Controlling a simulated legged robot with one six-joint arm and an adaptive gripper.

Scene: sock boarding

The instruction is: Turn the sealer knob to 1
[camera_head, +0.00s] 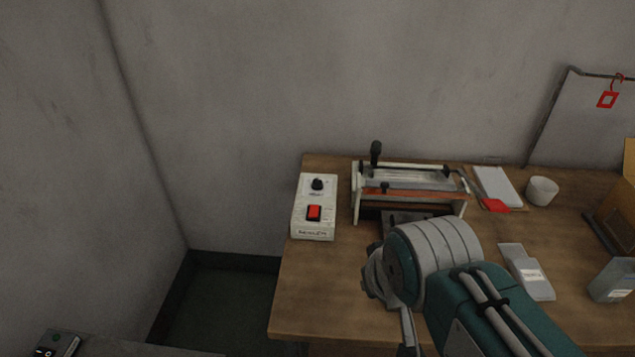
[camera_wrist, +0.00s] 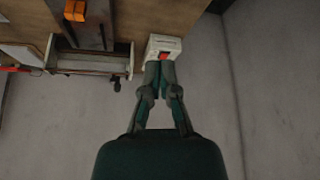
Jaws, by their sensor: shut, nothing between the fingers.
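The white sealer control box (camera_head: 314,223) stands at the left of the wooden table. Its black knob (camera_head: 317,184) is at the back end of the top face, with a red switch (camera_head: 314,213) in front. Where the knob points is too small to read. In the wrist view my gripper (camera_wrist: 160,66) is shut and empty, its fingers together and overlapping the control box (camera_wrist: 172,43) and part of the red switch (camera_wrist: 164,57); the knob is hidden there. In the head view my wrist is front right of the box, apart from it, and my fingertips cannot be made out.
The sealer press (camera_head: 410,180) with an upright black handle (camera_head: 376,152) stands just right of the box. A white cup (camera_head: 542,190), a paper pad (camera_head: 496,187) and clear packs (camera_head: 526,271) lie farther right. The wooden table (camera_head: 312,290) is bare in front of the box.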

